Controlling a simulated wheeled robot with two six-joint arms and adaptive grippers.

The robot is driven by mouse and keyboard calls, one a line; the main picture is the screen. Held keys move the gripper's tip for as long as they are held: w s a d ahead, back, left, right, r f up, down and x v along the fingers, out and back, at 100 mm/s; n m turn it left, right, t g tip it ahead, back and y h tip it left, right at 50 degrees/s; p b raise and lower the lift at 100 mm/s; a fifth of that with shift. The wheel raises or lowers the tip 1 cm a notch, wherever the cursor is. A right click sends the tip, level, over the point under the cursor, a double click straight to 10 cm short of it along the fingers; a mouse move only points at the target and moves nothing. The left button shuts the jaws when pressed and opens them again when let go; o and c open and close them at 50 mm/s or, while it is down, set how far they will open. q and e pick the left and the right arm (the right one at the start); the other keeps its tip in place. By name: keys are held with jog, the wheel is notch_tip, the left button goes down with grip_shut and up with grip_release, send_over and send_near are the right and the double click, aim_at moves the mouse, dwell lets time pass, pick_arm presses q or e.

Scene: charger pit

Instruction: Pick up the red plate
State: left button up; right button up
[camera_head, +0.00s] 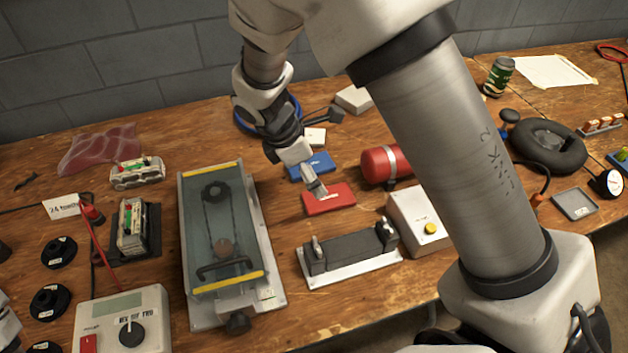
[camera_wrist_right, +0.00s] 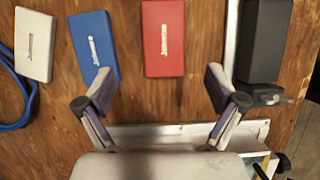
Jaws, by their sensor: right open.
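The red plate (camera_head: 328,198) lies flat on the wooden table in the head view, near the middle. In the right wrist view the red plate (camera_wrist_right: 163,38) lies beyond the fingertips, with a small pale label on it. My right gripper (camera_head: 327,152) hangs above the plates, its fingers spread. In the right wrist view my right gripper (camera_wrist_right: 160,88) is open, with nothing between its fingers. One finger partly covers the red plate in the head view.
A blue plate (camera_wrist_right: 95,45) and a white plate (camera_wrist_right: 35,43) lie beside the red one. A red cylinder (camera_head: 379,165), a black fixture on a white base (camera_head: 350,250) and a glass-topped case (camera_head: 222,240) stand around it. A blue cable (camera_wrist_right: 10,75) lies near the white plate.

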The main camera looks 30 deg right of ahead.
aim_at(327, 197)
jog(key=shift+s+d+f, duration=0.15)
jog(key=shift+s+f, duration=0.05)
jog(key=shift+f, duration=0.2)
jog(key=b+x, duration=0.2)
jog(key=x, duration=0.4)
jog(key=shift+s+f, duration=0.1)
jog(key=shift+f, duration=0.3)
jog(key=shift+c, duration=0.4)
jog(key=c, duration=1.2)
